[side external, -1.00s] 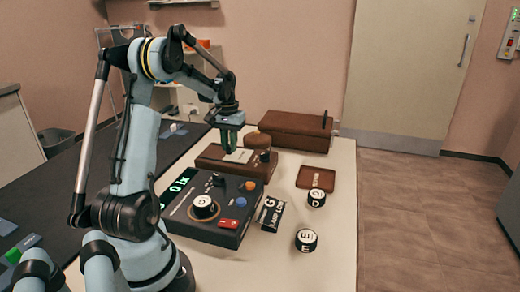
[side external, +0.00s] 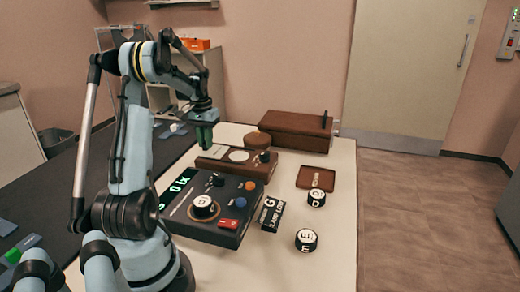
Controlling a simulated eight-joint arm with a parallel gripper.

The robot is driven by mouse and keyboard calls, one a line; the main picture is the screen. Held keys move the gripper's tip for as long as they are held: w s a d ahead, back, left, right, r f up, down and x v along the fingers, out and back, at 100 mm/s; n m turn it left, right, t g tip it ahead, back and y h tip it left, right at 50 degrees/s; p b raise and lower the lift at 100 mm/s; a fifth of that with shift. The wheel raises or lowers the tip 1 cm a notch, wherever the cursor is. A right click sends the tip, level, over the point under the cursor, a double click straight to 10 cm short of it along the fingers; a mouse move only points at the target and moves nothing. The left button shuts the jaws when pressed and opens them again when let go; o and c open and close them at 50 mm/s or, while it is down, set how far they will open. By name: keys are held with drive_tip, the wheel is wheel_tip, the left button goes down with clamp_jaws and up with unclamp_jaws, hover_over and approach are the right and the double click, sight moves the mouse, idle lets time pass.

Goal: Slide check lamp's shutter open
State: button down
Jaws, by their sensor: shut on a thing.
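The check lamp (side external: 228,167) is a low brown box behind the black control box, with a black knob at its right end. A round white window (side external: 239,155) shows uncovered on its top. The pale shutter plate (side external: 217,146) is just left of the window, partly hidden by my gripper. My gripper (side external: 204,145), with green fingers, is low over the lamp's left end and shut on the shutter. The exact contact between the fingers and the shutter is hidden.
The black control box (side external: 200,224) with a dial, buttons and green display stands in front. A brown case (side external: 297,131) and a round brown object (side external: 257,139) are behind. A small tray (side external: 316,178), a lettered card (side external: 270,214) and lettered cylinders (side external: 306,240) lie to the right.

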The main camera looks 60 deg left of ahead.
drive_tip(key=shift+s+a, duration=0.2)
drive_tip(key=shift+a, duration=0.05)
drive_tip(key=c, duration=1)
unclamp_jaws()
drive_tip(key=shift+c, duration=0.2)
drive_tip(key=shift+d, duration=0.1)
drive_tip(key=shift+w+r, duration=0.1)
wheel_tip(320, 180, up, 12)
